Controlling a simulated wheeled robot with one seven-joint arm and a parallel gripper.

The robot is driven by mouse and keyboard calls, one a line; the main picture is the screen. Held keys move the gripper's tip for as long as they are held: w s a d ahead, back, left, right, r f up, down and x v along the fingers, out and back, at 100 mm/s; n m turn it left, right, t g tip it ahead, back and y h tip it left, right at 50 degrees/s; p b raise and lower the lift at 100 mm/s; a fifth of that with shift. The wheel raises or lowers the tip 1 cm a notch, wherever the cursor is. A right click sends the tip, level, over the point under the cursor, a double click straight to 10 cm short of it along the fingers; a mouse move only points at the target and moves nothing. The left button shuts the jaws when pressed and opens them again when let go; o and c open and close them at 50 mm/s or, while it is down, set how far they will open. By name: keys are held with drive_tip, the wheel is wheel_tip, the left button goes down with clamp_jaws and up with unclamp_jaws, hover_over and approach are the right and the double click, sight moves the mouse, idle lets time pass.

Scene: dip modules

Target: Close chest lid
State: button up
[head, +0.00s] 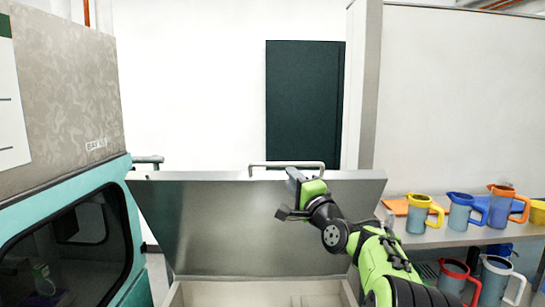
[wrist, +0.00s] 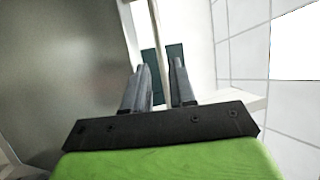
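The chest lid (head: 220,225) is a grey metal panel standing raised and leaning back in the head view. A pale bar handle (head: 287,164) runs along its top edge. The chest's pale rim (head: 265,290) shows at the bottom of the view; most of the chest is out of frame. My gripper (head: 287,197) is in front of the upper lid, just below the handle. In the wrist view my gripper (wrist: 158,80) has its two fingers apart with nothing clearly held. The lid (wrist: 65,70) fills the left side there. Whether a finger touches the lid or handle, I cannot tell.
A teal-framed machine with a dark window (head: 70,245) stands close on the left. A shelf (head: 440,235) at right holds several coloured jugs, with more below. A dark door panel (head: 305,105) is on the back wall.

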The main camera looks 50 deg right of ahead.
sight(281, 165)
drive_tip(key=p+x, duration=0.3)
drive_tip(key=x, duration=0.6)
drive_tip(key=shift+w+r+p, duration=0.15)
drive_tip(key=shift+r+p, duration=0.05)
drive_tip(key=shift+p, duration=0.2)
drive_tip(key=shift+w+d, duration=0.2)
drive_tip(key=shift+w, duration=0.1)
drive_tip(key=shift+s, duration=0.1)
drive_tip(key=shift+f, duration=0.1)
clamp_jaws()
